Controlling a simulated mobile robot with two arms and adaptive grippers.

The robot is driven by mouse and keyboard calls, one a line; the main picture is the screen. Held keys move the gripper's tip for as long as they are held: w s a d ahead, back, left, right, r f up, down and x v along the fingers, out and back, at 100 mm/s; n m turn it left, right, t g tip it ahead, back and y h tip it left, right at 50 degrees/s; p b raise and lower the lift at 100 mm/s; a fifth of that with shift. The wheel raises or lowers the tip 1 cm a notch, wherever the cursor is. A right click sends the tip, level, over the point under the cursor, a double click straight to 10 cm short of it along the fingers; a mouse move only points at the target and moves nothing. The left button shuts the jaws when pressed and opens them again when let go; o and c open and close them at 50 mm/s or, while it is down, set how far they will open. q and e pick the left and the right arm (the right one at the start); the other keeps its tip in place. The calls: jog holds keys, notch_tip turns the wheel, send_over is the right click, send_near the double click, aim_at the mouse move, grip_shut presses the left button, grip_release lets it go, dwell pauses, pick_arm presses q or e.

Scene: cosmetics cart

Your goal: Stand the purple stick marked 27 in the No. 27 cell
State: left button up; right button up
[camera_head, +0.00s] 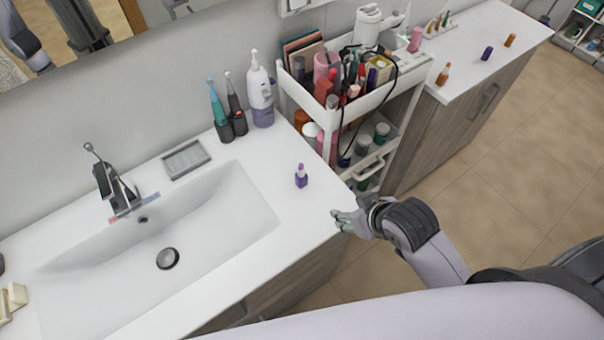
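A small purple stick (301,177) stands upright on the white sink counter, right of the basin. Another purple stick (487,53) stands on the far white counter. No number is readable on either. A small white rack (438,27) with several sticks in it is at the back of the far counter; its cell markings are too small to read, so I cannot tell which is No. 27. My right gripper (340,221) is at the sink counter's right edge, to the lower right of the nearer purple stick and apart from it. It looks open and empty. My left gripper is not in view.
A white cart (337,116) full of cosmetics stands between the two counters. Orange sticks (442,74) (510,40) stand on the far counter. A lotion bottle (260,92), toothbrushes (218,108) and soap dish (186,159) line the wall behind the basin (215,225).

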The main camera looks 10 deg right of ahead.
jog(key=n+t+y, duration=0.1)
jog(key=t+y, duration=0.1)
send_near(303, 176)
jog(key=d+v, duration=0.1)
jog(key=v, duration=0.5)
jog(key=w, duration=0.1)
jog(key=shift+n, duration=0.3)
jog(key=p+x, duration=0.1)
jog(key=x, duration=0.3)
jog(key=p+x, duration=0.1)
jog(key=x, duration=0.2)
jog(key=p+x, duration=0.1)
jog(key=x, duration=0.3)
jog(key=shift+w+a+f, duration=0.15)
jog(key=shift+w+a, duration=0.05)
jog(key=shift+a, duration=0.2)
jog(key=shift+s+p+x, duration=0.15)
jog(key=shift+p+x, duration=0.35)
jog(key=shift+x, duration=0.5)
jog(key=shift+s+p+x, duration=0.15)
jog(key=shift+p+x, duration=0.3)
jog(key=shift+x, duration=0.5)
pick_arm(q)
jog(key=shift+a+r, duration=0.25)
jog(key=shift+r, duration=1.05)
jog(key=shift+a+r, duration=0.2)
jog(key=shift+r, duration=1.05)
pick_arm(e)
jog(key=shift+x, duration=0.9)
